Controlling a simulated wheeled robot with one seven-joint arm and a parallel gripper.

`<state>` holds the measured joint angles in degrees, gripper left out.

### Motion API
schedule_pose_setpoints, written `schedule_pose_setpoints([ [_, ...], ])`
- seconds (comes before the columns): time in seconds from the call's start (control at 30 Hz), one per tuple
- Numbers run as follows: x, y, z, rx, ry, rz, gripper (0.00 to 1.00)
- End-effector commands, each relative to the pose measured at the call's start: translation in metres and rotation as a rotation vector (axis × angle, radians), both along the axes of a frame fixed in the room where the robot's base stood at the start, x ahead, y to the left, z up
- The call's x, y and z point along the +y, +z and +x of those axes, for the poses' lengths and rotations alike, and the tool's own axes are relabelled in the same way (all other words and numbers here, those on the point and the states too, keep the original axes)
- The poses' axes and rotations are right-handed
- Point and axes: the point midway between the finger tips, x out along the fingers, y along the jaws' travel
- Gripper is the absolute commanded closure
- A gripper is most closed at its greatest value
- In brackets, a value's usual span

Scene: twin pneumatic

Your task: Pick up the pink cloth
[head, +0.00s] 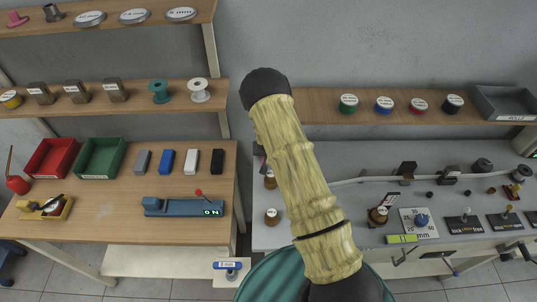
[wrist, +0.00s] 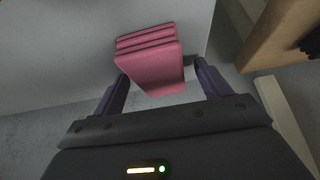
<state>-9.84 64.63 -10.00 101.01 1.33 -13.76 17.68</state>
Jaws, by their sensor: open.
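The pink cloth (wrist: 150,62) shows in the wrist view as a folded stack with several layers, against a pale grey surface. My gripper (wrist: 162,76) is open, with one dark finger on each side of the cloth's near part. I cannot tell whether either finger touches it. The cloth's far layers extend beyond the fingertips. In the head view I make out neither the cloth nor the gripper; my arm crosses the middle of that picture.
In the wrist view a wooden board (wrist: 278,35) stands at the right. In the head view a wooden workbench (head: 100,222) with a red tray (head: 52,158) and green tray (head: 100,157) is at left. A grey bench (head: 330,233) with small parts is at right.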

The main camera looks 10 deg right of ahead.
Motion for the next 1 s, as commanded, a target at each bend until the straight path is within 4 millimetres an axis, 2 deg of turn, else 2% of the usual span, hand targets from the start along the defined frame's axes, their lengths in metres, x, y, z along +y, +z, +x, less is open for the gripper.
schedule_pose_setpoints([
  [0.33, 0.0000, -0.0023, 0.0000, 0.000, 0.000, 0.000, 0.26],
  [0.57, 0.0000, -0.0020, -0.0001, 0.000, 0.000, 0.000, 0.71],
  [1.0, 0.0001, 0.0033, 0.0006, -0.002, -0.001, 0.000, 0.73],
])
